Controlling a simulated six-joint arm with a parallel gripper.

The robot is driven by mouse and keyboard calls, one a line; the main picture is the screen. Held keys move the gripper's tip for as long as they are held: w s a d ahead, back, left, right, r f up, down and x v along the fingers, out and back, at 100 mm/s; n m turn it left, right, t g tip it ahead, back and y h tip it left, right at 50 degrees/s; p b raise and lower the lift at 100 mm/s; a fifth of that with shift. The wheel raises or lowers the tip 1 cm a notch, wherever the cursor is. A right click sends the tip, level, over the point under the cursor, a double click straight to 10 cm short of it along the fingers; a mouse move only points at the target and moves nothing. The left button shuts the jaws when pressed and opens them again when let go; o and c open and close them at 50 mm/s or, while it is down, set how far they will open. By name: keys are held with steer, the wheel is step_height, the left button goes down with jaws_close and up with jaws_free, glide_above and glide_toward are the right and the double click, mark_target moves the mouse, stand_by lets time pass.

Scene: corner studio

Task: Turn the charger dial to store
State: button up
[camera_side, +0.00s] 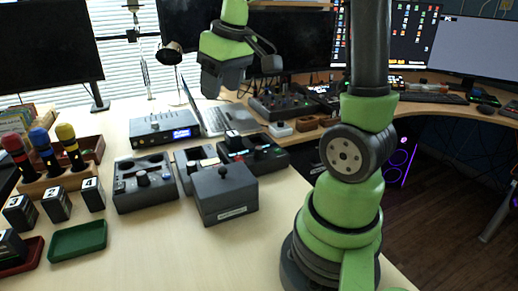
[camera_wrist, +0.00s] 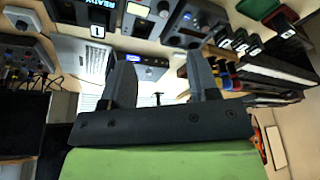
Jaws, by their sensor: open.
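A dark box with a round knob (camera_side: 143,179) on its top stands on the table left of centre; I take it for the charger, but its markings are too small to read. It also shows in the wrist view as a dark box (camera_wrist: 191,22) near the top edge, with its dial setting unreadable. My gripper (camera_side: 222,84) is raised above the back of the table, behind the box and to its right, and touches nothing. In the wrist view its two dark fingers (camera_wrist: 161,85) are apart, with nothing held between them.
A grey joystick box (camera_side: 224,196) and a black control box (camera_side: 253,155) stand to the right. An audio unit with a blue display (camera_side: 164,129) is behind. Upright coloured handles (camera_side: 42,146), numbered blocks (camera_side: 56,204) and a green tray (camera_side: 77,241) are left. The front table is clear.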

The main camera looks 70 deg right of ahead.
steer(key=d+f+g, duration=0.2)
steer(key=d+f, duration=0.3)
steer(key=d, duration=0.3)
steer(key=n+g, duration=0.1)
steer(key=n, duration=0.1)
glide_toward(259, 148)
steer(key=shift+w+d+y, duration=0.2)
steer(key=shift+y, duration=0.1)
steer(key=shift+d+f, duration=0.1)
steer(key=shift+f, duration=0.25)
step_height(259, 148, down, 9)
steer(key=shift+f, duration=0.25)
steer(key=c, duration=0.9)
